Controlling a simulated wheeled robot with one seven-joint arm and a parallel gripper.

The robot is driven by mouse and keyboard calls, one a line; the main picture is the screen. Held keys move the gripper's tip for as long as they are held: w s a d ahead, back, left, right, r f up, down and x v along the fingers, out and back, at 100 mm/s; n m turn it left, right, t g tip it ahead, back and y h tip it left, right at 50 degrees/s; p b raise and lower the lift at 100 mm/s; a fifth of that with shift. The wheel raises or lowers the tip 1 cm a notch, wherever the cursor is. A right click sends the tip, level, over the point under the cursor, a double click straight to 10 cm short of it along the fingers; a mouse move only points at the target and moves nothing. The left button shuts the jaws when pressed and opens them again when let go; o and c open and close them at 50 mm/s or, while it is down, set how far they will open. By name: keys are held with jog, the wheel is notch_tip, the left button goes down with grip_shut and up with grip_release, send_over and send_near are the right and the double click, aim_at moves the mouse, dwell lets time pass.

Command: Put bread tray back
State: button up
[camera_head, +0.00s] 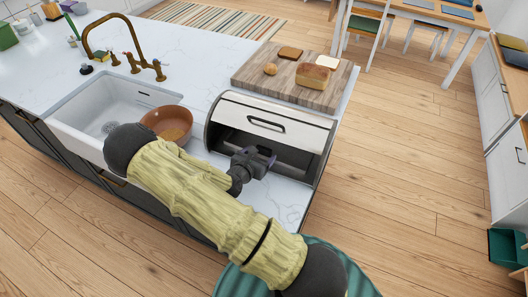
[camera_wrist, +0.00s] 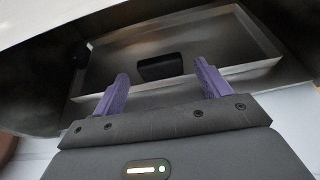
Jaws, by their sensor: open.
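The bread box (camera_head: 280,119) stands on the white counter with its white-fronted lid raised and its front open. The metal bread tray (camera_wrist: 232,45) shows inside the box in the wrist view, with a black handle (camera_wrist: 160,67) near its middle. The tray looks empty where I see it. My gripper (camera_head: 268,160) is at the box's open front; its two purple fingers (camera_wrist: 161,72) are apart, pointing toward the handle with nothing between them. I cannot tell whether the fingertips touch the handle. My arm and gripper hide part of the box's opening in the head view.
A wooden board (camera_head: 250,76) behind the box holds a loaf (camera_head: 312,76), a bun and bread slices. A brown bowl (camera_head: 168,121) stands left of the box, beside the white sink (camera_head: 105,100). The counter right of my gripper is clear.

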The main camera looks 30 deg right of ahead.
jog(key=b+v, duration=0.1)
jog(key=v, duration=0.6)
jog(key=shift+d, duration=0.1)
jog(key=s+d+r+m+g+y, duration=0.1)
jog(key=s+r+m+g+y, duration=0.15)
jog(key=s+m+g, duration=0.45)
jog(key=s+d+r+m+g+y, duration=0.1)
jog(key=s+r+m+g, duration=0.15)
jog(key=s+m, duration=0.4)
jog(key=w+a+r+m+t+y, duration=0.1)
jog(key=a+r+m+t+y, duration=0.2)
jog(key=a+r+m+y, duration=0.4)
notch_tip(320, 180, up, 2)
jog(key=a+m, duration=0.1)
jog(key=m, duration=0.4)
jog(key=shift+w+a+r+t, duration=0.15)
jog(key=shift+w+a+t, duration=0.1)
jog(key=shift+w+t, duration=0.1)
jog(key=shift+d, duration=0.1)
